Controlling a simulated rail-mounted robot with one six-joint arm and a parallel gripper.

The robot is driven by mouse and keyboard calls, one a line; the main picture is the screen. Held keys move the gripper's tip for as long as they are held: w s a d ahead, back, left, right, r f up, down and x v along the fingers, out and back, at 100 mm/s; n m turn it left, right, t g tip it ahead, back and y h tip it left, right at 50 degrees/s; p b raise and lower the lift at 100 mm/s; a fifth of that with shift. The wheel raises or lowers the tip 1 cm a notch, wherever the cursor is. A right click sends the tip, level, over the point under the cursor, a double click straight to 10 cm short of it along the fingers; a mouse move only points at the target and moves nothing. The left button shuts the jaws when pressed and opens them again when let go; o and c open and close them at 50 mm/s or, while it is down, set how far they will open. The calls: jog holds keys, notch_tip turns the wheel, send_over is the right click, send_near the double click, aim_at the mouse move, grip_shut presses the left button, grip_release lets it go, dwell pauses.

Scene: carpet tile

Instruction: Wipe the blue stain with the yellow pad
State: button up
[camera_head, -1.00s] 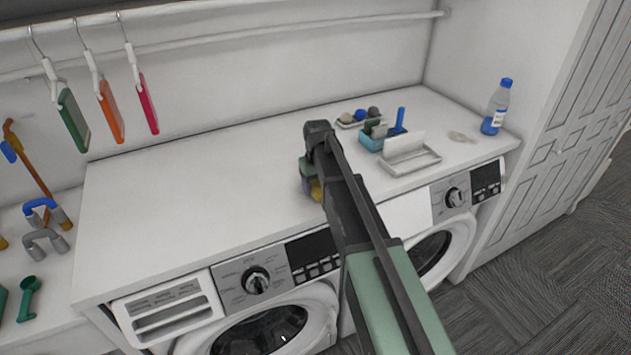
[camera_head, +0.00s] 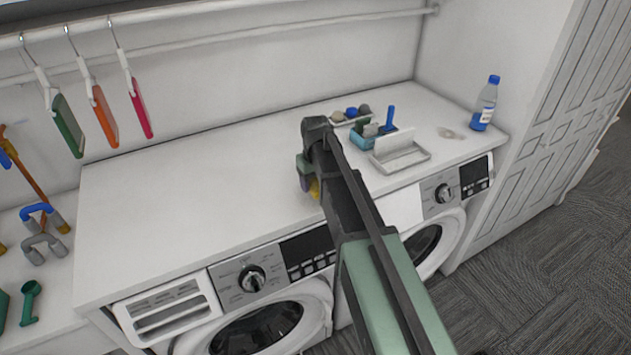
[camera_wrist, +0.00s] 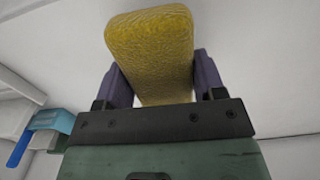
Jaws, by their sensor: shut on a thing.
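My gripper (camera_head: 309,186) is over the white worktop (camera_head: 200,190), near its middle. In the wrist view my gripper (camera_wrist: 157,80) is shut on the yellow pad (camera_wrist: 150,40), which sits between the two purple fingers. Only a small part of the yellow pad (camera_head: 315,190) shows in the head view, partly behind my arm. I cannot tell whether the pad touches the worktop. No blue stain shows in either view. A pale beige-grey patch (camera_head: 450,133) lies on the worktop near the bottle.
A blue-capped bottle (camera_head: 485,104) stands at the right end. A blue caddy (camera_head: 368,138), a white tray holder (camera_head: 401,156) and a small tray of balls (camera_head: 350,115) are right of my gripper. Colored boards hang from the rail at left. The worktop left of my gripper is clear.

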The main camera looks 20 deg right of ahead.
jog(key=shift+r+p, duration=0.6)
jog(key=shift+r, duration=0.5)
notch_tip(320, 180, up, 3)
jog(key=p, duration=0.3)
jog(key=shift+r, duration=0.15)
